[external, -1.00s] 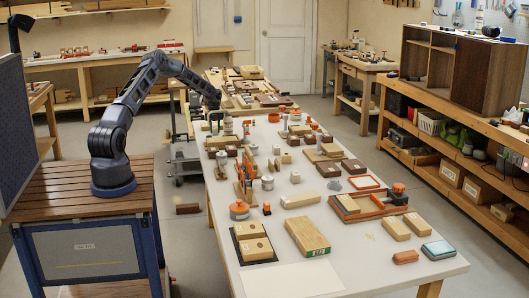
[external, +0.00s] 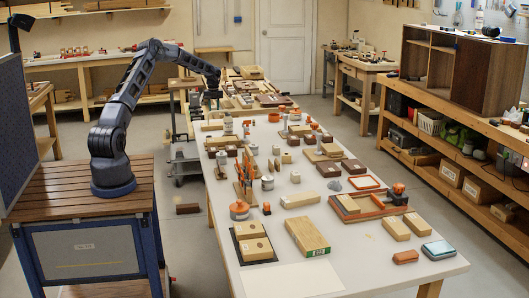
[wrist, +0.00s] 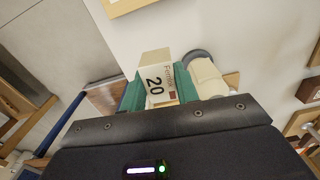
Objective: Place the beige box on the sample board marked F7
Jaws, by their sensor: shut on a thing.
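My gripper (wrist: 160,85) has green fingers and is shut on a small beige box (wrist: 157,65). In the external view my gripper (external: 211,91) is over the far left end of the long white table; the box cannot be made out there. Several wooden boards lie on this table, but no F7 mark is legible in either view, so I cannot tell which one is the F7 board.
The white table (external: 345,268) is crowded with blocks, boards and small parts. A cream cylinder (wrist: 207,78) stands beside the held box in the wrist view. An orange clamp-like tool (external: 398,190) lies on the right. The table's front strip is fairly clear.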

